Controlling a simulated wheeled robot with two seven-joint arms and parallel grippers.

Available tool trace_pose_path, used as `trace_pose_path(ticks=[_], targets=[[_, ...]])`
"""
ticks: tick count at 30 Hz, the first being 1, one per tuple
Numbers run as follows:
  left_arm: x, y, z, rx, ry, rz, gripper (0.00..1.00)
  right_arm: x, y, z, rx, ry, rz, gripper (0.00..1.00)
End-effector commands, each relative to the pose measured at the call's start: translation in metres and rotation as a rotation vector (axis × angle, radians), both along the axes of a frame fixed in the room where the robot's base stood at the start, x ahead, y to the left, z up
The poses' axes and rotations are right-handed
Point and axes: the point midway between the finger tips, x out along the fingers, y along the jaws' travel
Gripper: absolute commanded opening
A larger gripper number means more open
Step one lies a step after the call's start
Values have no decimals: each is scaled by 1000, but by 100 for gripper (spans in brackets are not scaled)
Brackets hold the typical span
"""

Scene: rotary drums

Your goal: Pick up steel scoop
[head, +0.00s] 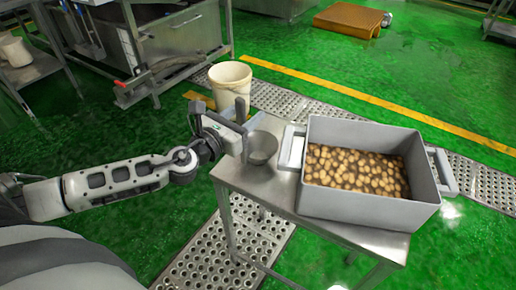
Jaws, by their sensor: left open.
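The steel scoop (262,149) is a small round grey metal bowl at the left end of the steel table (252,185). It sits just left of the grey bin. My left gripper (220,108) reaches in from the left, with its two dark fingers spread apart and nothing seen between them. It is close beside the scoop on its left; I cannot tell whether they touch. The scoop's handle is hard to make out near the gripper. My right gripper is not in view.
A grey bin (322,207) of brown, potato-like pieces (356,170) fills the right part of the table. A cream bucket (230,82) stands on the floor behind the gripper. Steel equipment (180,38) stands at the back left. Open green floor lies beyond.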

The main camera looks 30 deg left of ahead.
Motion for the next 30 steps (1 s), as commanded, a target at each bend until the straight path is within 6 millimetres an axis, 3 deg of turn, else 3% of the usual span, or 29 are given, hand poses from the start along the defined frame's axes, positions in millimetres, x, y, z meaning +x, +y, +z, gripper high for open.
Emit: trace_pose_path(ticks=[3,11,15,16,25,30], targets=[[9,-2,1,-1,0,0,47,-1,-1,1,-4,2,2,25],[11,-2,-1,-1,2,-1,44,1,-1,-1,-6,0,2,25],[10,-2,-1,-1,1,-1,6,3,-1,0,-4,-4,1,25],[10,-2,-1,-1,1,-1,0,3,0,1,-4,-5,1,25],[10,-2,3,0,0,-1,0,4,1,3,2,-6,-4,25],[11,-2,27,1,-3,-3,0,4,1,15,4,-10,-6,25]])
